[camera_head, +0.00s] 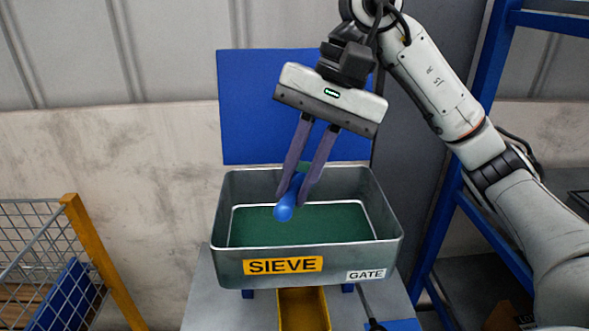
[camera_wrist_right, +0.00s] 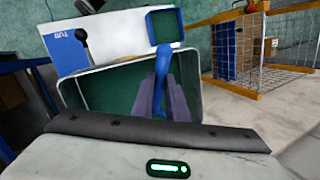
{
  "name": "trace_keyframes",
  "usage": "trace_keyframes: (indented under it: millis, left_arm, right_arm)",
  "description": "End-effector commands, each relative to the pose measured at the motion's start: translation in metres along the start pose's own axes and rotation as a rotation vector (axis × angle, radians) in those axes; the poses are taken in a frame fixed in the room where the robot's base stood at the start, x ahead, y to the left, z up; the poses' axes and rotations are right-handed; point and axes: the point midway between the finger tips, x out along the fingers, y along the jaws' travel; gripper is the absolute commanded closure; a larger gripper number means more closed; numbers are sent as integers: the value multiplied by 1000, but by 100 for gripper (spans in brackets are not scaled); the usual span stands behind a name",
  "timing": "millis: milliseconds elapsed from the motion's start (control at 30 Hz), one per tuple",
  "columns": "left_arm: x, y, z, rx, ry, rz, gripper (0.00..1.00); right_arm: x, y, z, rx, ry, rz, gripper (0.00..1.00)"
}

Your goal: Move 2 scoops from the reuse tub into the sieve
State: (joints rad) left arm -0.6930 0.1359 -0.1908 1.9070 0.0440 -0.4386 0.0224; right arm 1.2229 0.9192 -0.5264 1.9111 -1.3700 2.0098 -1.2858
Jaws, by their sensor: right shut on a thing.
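The sieve (camera_head: 300,262) is a grey metal box with a green bottom and a yellow SIEVE label; it also shows in the right wrist view (camera_wrist_right: 72,92). My right gripper (camera_head: 297,190) points down over the sieve, its fingers shut on the blue handle of a scoop (camera_head: 284,212). In the right wrist view the handle runs up to a square blue scoop head (camera_wrist_right: 165,14) with a green inside; whether it holds material I cannot tell. In the head view the scoop head is mostly hidden behind the fingers. No reuse tub can be made out. My left gripper is not in view.
A blue panel (camera_head: 285,100) stands behind the sieve, and a yellow chute (camera_head: 303,310) is below its front. A wire cage with a yellow post (camera_head: 95,250) stands at left. Blue rack posts (camera_head: 440,230) rise at right. The sieve's inside looks free of other objects.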

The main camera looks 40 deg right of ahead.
Motion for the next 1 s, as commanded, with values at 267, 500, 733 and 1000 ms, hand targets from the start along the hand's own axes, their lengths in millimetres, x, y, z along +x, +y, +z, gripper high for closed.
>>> trace_keyframes:
  millis: [267, 500, 733, 1000]
  left_arm:
    - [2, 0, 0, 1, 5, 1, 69]
    - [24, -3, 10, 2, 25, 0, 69]
    - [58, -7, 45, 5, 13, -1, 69]
    - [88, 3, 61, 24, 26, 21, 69]
  right_arm:
    - [4, 7, -1, 3, 5, -229, 100]
    - [15, 13, -3, -1, 10, -392, 100]
    - [16, 16, -3, -4, 14, -527, 100]
    - [20, 19, -3, -3, 18, -679, 100]
